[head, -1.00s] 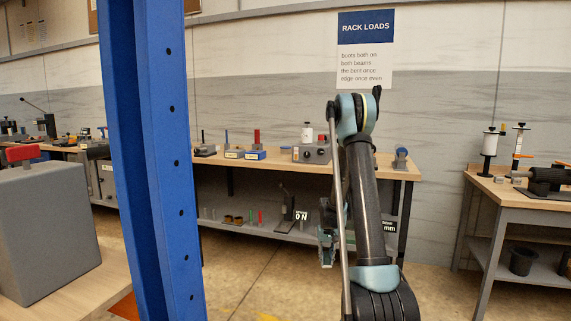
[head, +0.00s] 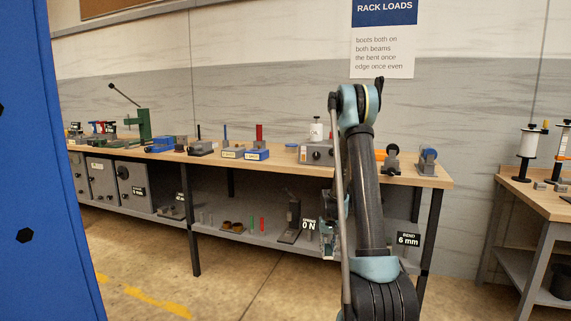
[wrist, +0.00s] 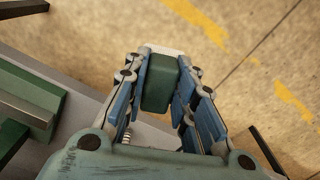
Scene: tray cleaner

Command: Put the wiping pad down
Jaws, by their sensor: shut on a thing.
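My gripper (wrist: 160,85) is shut on a dark green block, which I take to be the wiping pad (wrist: 158,84), in the wrist view. The pad sits between the two blue-lined fingers, with a pale strip showing at its far end. Bare floor with yellow marks lies beneath it in that view. In the head view my gripper (head: 329,228) hangs low beside my arm, in front of the long bench, and the pad cannot be made out there.
A long wooden bench (head: 290,168) with a grey lower shelf (head: 262,232) holds several tools and blocks. A blue upright post (head: 45,200) stands close on the left. Another bench (head: 540,200) stands at right. The floor (head: 235,285) ahead is open.

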